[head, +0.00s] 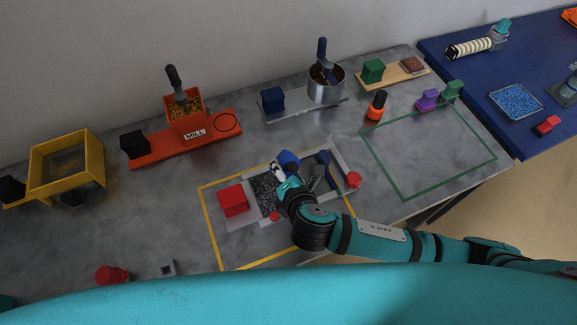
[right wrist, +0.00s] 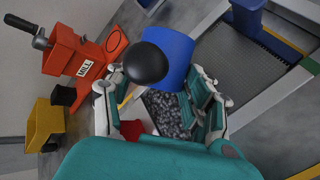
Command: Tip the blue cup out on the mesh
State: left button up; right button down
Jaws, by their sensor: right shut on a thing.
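The blue cup (head: 289,159) is above the grey tray station inside the yellow outline. My right gripper (head: 283,176) is shut on it. In the right wrist view the blue cup (right wrist: 180,50) shows between my right fingers (right wrist: 160,88), with a black round knob (right wrist: 146,64) in front. Its opening and contents are hidden. Below it is a dark speckled patch (head: 266,190), also in the wrist view (right wrist: 164,110); I cannot tell whether this is the mesh. A yellow-framed sieve-like box (head: 94,150) stands far left. My left gripper is not in view.
A red block (head: 233,200) sits left of the patch; a blue upright piece (head: 323,160) stands right of it. Behind are the orange mill (head: 186,122) and a metal pot (head: 325,84). The green-outlined area (head: 430,150) at right is mostly clear.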

jog(key=n+t, duration=0.1)
jog(key=s+a+f+n+t+h+b, duration=0.1)
jog(key=t, duration=0.1)
jog(key=shift+s+a, duration=0.15)
jog(key=shift+s, duration=0.05)
jog(key=shift+s+a+f+n+t+h+b, duration=0.1)
jog(key=shift+n+t+h+b, duration=0.05)
jog(key=shift+n+t+b, duration=0.2)
jog(key=shift+s+a+n+t+h+b, duration=0.15)
jog(key=shift+t+b, duration=0.1)
jog(key=shift+t, duration=0.2)
jog(key=shift+d, duration=0.1)
jog(key=shift+w, duration=0.1)
